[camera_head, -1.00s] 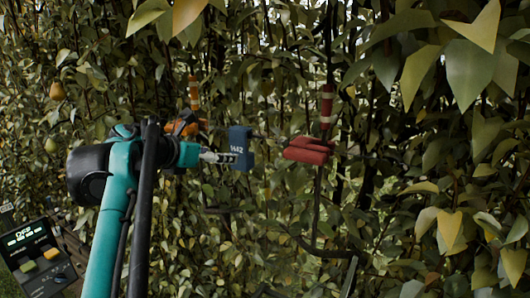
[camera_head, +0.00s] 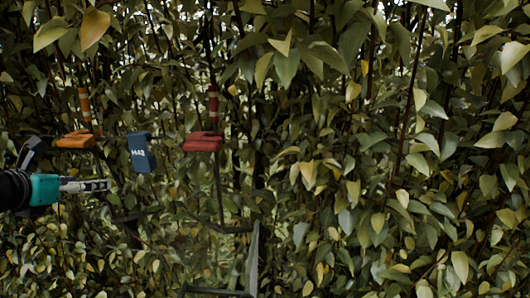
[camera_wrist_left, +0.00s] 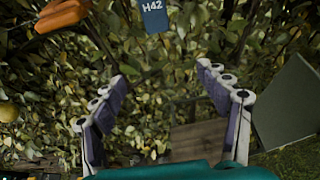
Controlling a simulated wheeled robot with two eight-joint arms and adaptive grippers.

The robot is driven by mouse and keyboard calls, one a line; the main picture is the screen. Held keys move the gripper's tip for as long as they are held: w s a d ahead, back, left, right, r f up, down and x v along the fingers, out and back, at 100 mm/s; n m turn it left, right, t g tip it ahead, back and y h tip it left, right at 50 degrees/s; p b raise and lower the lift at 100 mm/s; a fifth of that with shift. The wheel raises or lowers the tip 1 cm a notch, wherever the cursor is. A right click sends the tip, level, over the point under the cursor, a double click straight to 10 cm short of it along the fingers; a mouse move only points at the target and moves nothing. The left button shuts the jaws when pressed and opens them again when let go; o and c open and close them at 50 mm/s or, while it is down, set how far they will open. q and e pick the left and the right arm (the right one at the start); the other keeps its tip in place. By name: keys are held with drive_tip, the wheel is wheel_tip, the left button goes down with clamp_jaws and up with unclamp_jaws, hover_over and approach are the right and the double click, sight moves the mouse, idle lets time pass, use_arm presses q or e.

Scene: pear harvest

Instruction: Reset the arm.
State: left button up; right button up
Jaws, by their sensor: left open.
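My left arm comes in at the left edge of the head view, teal and black, and its gripper (camera_head: 88,186) points right. In the left wrist view my left gripper (camera_wrist_left: 166,90) has its two fingers spread wide with nothing between them. A blue tag marked H42 (camera_head: 141,153) hangs just above and right of the gripper in the head view, apart from it. It also shows at the top of the left wrist view (camera_wrist_left: 155,14), beyond the fingers. My right gripper is not in view.
An orange clip-like piece (camera_head: 74,140) and a red one (camera_head: 203,142) hang among the branches. Dense foliage (camera_head: 380,180) fills the rest. A yellowish pear (camera_wrist_left: 9,112) shows at the left of the wrist view. A grey panel (camera_wrist_left: 288,108) stands at its right.

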use_arm(q)
drive_tip(key=s+d+f+n+g+y+b, duration=0.1)
drive_tip(key=s+d+f+n+y+b, duration=0.15)
drive_tip(key=f+n+b, duration=1.2)
drive_tip(key=s+d+f+n+y+b, duration=0.2)
drive_tip(key=s+d+f+n+b, duration=0.35)
drive_tip(key=f, duration=1.55)
drive_tip(key=s+d+f+n+g+y+b, duration=0.1)
drive_tip(key=f+n+y+b, duration=0.1)
drive_tip(key=f+n+b, duration=1.35)
drive_tip(key=s+d+f+g+h+b, duration=0.1)
drive_tip(key=s+d+f, duration=0.2)
drive_tip(key=f, duration=0.6)
drive_tip(key=s+d+f+n+g+h+b, duration=0.1)
drive_tip(key=s+d+f+g+h+b, duration=0.1)
drive_tip(key=d+f, duration=0.4)
drive_tip(key=s+d+f+g+h+b, duration=0.1)
drive_tip(key=s+d+f, duration=0.3)
drive_tip(key=f, duration=0.8)
drive_tip(key=shift+s+d+h+b, duration=0.15)
drive_tip(key=shift+s+h+b, duration=0.4)
drive_tip(key=shift+s+h, duration=0.1)
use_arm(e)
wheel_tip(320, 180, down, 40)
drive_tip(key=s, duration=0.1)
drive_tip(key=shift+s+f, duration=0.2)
